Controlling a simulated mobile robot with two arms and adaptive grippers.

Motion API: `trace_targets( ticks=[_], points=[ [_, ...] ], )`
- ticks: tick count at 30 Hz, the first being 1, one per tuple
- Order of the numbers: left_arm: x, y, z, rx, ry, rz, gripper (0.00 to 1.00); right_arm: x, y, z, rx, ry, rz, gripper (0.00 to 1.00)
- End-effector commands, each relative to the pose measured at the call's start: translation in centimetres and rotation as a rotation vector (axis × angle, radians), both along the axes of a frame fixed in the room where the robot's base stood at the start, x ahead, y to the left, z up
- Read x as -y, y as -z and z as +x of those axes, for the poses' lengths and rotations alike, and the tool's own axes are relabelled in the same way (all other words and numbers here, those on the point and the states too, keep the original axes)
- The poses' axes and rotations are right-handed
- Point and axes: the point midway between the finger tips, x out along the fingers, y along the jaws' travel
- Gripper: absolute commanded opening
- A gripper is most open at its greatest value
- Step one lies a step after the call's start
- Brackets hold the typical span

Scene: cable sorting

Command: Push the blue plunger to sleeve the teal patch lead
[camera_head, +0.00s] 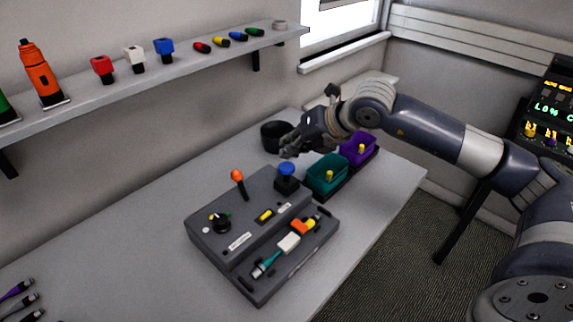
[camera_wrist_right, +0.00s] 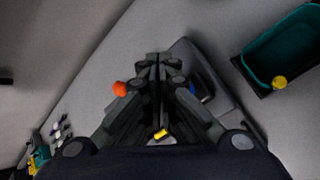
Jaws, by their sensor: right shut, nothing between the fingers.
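The blue plunger (camera_head: 287,169) stands on a black block at the back right corner of the grey machine (camera_head: 240,240). In the right wrist view the plunger (camera_wrist_right: 194,91) shows partly, behind the right finger. The teal patch lead (camera_head: 265,264) lies in the machine's front channel, in line with a white block (camera_head: 289,243) and an orange and yellow part (camera_head: 303,227). My right gripper (camera_head: 287,148) is shut and empty, above and just behind the plunger; it also shows in the right wrist view (camera_wrist_right: 158,62). I cannot see contact with the plunger. My left gripper is not in view.
A teal bin (camera_head: 322,182) and a purple bin (camera_head: 350,154) stand right of the machine. A black cup (camera_head: 272,138) is behind my right gripper. An orange-knobbed lever (camera_head: 237,175) rises from the machine.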

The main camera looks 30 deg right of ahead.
Motion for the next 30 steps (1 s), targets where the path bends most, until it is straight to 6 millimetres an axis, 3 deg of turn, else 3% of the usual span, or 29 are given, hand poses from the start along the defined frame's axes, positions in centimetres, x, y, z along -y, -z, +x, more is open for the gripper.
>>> trace_targets(
  ticks=[15, 30],
  points=[
    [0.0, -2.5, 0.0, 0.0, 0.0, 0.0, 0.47, 0.0, -5.3, 0.0, 0.002, 0.0, 0.0, 0.0],
    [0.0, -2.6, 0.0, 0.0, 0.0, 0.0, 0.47, 0.0, -5.6, 0.0, 0.001, 0.0, 0.001, 0.0]
  ],
)
